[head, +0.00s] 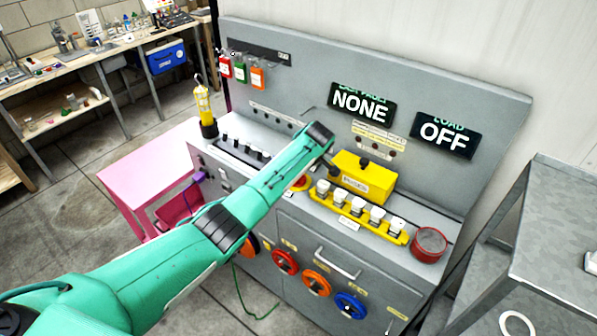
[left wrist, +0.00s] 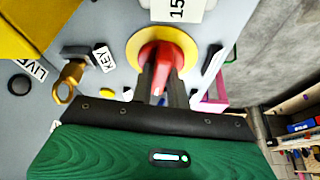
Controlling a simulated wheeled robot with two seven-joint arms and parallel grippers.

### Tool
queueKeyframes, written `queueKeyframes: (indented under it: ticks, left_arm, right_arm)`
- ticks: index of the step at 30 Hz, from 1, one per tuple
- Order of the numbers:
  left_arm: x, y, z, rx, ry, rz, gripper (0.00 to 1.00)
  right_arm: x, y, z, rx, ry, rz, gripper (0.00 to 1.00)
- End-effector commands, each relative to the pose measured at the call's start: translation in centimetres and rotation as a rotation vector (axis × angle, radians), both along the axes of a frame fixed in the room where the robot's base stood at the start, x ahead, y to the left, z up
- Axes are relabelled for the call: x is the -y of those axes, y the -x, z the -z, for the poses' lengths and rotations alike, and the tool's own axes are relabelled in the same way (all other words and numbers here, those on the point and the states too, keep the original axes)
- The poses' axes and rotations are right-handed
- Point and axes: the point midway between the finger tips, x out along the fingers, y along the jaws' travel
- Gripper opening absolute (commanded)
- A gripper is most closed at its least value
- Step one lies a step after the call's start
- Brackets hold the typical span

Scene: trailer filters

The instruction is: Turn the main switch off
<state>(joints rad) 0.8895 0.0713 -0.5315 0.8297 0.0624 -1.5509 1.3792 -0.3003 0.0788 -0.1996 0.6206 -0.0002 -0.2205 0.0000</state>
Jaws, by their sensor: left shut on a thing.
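The main switch is a red handle (left wrist: 163,60) on a round yellow plate (left wrist: 190,50), on the grey panel in the left wrist view. In the head view only a bit of its red and yellow (head: 301,184) shows beside my left arm. My left gripper (left wrist: 162,88) is shut on the red handle, with one dark finger on each side. Its fingers are hidden in the head view. The display (head: 443,135) on the panel's back reads LOAD OFF. My right gripper is in neither view.
A brass key (left wrist: 70,80) with a KEY label sits beside the switch. A yellow box (head: 364,177) and a strip of white-capped parts (head: 358,211) are close to the right. Another display (head: 361,104) reads NONE. A grey metal table (head: 560,230) stands at right.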

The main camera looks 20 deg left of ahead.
Motion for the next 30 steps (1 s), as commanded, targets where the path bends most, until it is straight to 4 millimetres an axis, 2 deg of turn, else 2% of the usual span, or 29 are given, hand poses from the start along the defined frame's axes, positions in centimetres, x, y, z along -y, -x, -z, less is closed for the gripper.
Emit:
queueKeyframes:
  ticks: [10, 27, 28, 30]
  left_arm:
    - [0.02, -0.16, -0.07, 0.002, 0.0, -0.153, 0.0]
    - [-0.08, -0.22, -0.16, 0.004, -0.001, -0.185, 0.0]
    - [-0.07, -0.21, -0.17, 0.004, -0.001, -0.185, 0.18]
    - [-0.07, -0.21, -0.15, 0.004, -0.001, -0.185, 0.32]
  right_arm:
    - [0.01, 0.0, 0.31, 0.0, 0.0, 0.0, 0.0]
    - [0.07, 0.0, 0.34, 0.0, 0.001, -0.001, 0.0]
    - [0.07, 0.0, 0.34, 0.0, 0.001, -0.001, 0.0]
    - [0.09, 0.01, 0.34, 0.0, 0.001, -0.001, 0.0]
